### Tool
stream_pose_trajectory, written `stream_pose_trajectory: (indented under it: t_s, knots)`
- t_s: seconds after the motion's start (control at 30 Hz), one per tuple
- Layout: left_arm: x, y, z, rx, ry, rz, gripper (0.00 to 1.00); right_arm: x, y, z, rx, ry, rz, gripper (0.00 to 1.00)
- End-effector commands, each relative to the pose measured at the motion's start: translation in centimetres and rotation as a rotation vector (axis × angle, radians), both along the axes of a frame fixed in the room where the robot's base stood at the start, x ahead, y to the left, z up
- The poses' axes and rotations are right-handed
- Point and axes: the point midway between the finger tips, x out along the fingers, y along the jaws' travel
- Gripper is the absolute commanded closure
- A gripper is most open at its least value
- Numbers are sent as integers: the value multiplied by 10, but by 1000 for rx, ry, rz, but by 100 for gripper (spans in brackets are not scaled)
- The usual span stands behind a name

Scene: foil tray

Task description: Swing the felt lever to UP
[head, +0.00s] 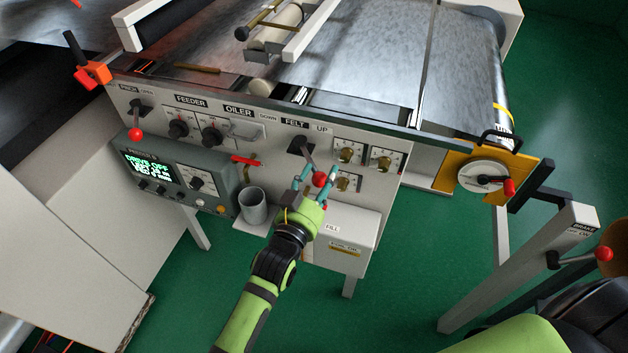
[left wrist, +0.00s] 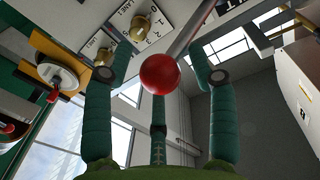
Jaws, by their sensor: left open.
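The felt lever (head: 309,160) sits on the grey front panel, under the label FELT with DOWN to its left and UP to its right. Its black hub is at the top and its rod slants down and a little right to a red ball knob (head: 319,179). My left gripper (head: 316,177) is open, with its teal fingers on either side of the knob. In the left wrist view the red knob (left wrist: 160,74) shows between the spread fingers, with a visible gap on each side. Whether any finger touches it cannot be told. My right gripper is not in view.
Dials (head: 348,152) sit just right of the lever. A grey cup (head: 252,205) stands left of my gripper, and a white FILL box (head: 345,235) lies below it. A pinch lever (head: 136,133) is at the panel's left. A yellow bracket with a handwheel (head: 484,176) is at right.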

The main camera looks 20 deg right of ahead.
Motion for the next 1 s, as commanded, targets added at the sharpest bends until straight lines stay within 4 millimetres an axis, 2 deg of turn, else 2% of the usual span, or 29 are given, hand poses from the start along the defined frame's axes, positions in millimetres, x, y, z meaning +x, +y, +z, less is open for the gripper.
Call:
stream_pose_trajectory:
  t_s: [0.3,0.67,0.87,1.0]
  knots:
    - [0,1,-4,7,6,2,43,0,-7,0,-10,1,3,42]
    - [-2,5,-10,14,14,5,43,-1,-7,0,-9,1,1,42]
    - [-20,21,-9,12,11,5,43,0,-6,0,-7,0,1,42]
    - [-43,40,-6,9,4,4,43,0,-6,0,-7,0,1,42]
